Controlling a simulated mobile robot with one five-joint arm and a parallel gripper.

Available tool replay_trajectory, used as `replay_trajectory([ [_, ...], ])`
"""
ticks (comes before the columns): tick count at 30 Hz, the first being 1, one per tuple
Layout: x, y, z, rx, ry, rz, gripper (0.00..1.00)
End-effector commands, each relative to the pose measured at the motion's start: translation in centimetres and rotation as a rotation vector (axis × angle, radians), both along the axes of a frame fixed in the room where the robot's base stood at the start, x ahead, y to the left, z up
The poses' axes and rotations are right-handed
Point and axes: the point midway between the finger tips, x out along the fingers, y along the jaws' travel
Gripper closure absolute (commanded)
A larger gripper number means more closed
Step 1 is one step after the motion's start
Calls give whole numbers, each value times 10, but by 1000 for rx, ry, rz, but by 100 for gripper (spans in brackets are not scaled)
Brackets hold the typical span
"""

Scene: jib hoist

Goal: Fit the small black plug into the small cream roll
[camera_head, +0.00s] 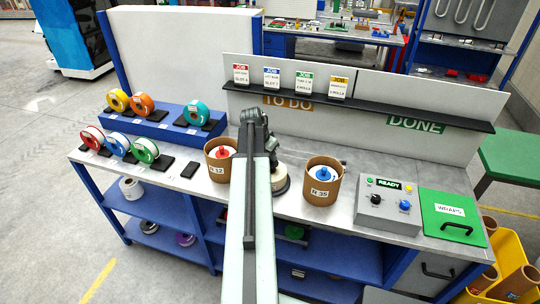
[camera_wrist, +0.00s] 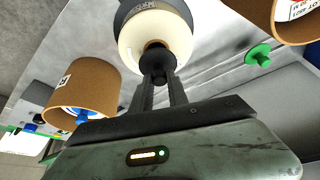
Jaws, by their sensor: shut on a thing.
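The small cream roll (camera_wrist: 150,30) stands on a dark base at the top middle of the wrist view. In the head view a pale edge of the roll (camera_head: 281,182) shows beside my arm, which covers most of it. My gripper (camera_wrist: 158,75) is shut on the small black plug (camera_wrist: 156,56). The plug is in front of the middle of the cream roll's face. I cannot tell whether the plug touches the roll or has entered its bore. The fingers are hidden behind my arm in the head view.
Brown tubs (camera_head: 220,168) (camera_head: 323,190) stand either side of my arm. A green plug (camera_wrist: 258,55) sits on the bench in the wrist view. Coloured spools (camera_head: 145,151) fill the left; a control box (camera_head: 390,203) and green panel (camera_head: 452,222) are at right. A shelf (camera_head: 360,108) runs behind.

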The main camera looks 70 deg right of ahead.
Motion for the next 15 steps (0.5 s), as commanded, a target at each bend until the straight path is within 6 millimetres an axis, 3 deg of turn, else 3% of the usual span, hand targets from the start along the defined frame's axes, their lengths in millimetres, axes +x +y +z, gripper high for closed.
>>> replay_trajectory([
  [15, 1, 0, -23, 0, 0, 0, 100],
])
